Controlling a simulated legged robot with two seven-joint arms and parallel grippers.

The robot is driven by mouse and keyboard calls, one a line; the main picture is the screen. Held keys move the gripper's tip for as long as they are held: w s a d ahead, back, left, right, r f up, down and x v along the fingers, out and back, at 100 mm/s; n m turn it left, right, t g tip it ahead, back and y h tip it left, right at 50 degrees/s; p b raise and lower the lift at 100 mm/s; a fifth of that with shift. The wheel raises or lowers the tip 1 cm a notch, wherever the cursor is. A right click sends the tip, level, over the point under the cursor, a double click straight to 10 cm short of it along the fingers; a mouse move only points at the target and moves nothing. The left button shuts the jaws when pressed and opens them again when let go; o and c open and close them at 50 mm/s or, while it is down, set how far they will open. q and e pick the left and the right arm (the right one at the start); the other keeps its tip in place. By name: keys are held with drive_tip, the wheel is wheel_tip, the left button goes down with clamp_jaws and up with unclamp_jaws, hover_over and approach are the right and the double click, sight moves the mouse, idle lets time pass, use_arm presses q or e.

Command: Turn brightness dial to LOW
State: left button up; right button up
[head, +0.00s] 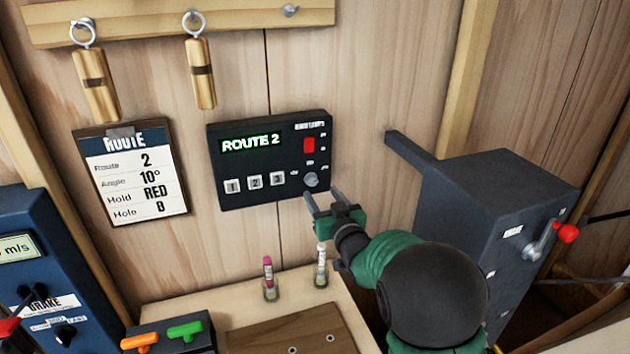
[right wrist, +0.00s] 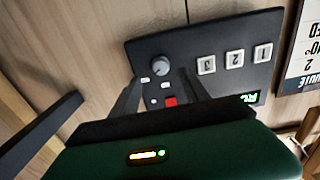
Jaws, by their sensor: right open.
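The dark control panel (head: 268,158) is mounted on the wooden wall, with a lit "ROUTE 2" display. Its round grey dial (head: 311,180) sits at the lower right, below a red switch (head: 308,145). The dial also shows in the right wrist view (right wrist: 160,67), upside down, with small labels around it too small to read. My right gripper (head: 322,199) is open and empty, just below and in front of the dial. In the right wrist view its two fingers (right wrist: 158,95) point toward the panel on either side of the dial and look apart from it. My left gripper is out of view.
A route card (head: 133,180) hangs left of the panel. A dark box with a red-knobbed lever (head: 566,233) stands at the right. Two small bottles, pink-topped (head: 268,275) and white-topped (head: 321,265), stand on the wooden ledge below.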

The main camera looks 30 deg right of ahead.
sight(313, 184)
drive_tip(key=x, duration=0.3)
drive_tip(key=p+x, duration=0.1)
drive_tip(key=x, duration=0.1)
drive_tip(key=shift+w+d+f, duration=0.15)
drive_tip(key=shift+w+f, duration=0.1)
drive_tip(key=shift+w, duration=0.55)
drive_tip(key=shift+s+r, duration=0.15)
drive_tip(key=shift+s, duration=0.2)
drive_tip(key=shift+c, duration=0.9)
clamp_jaws()
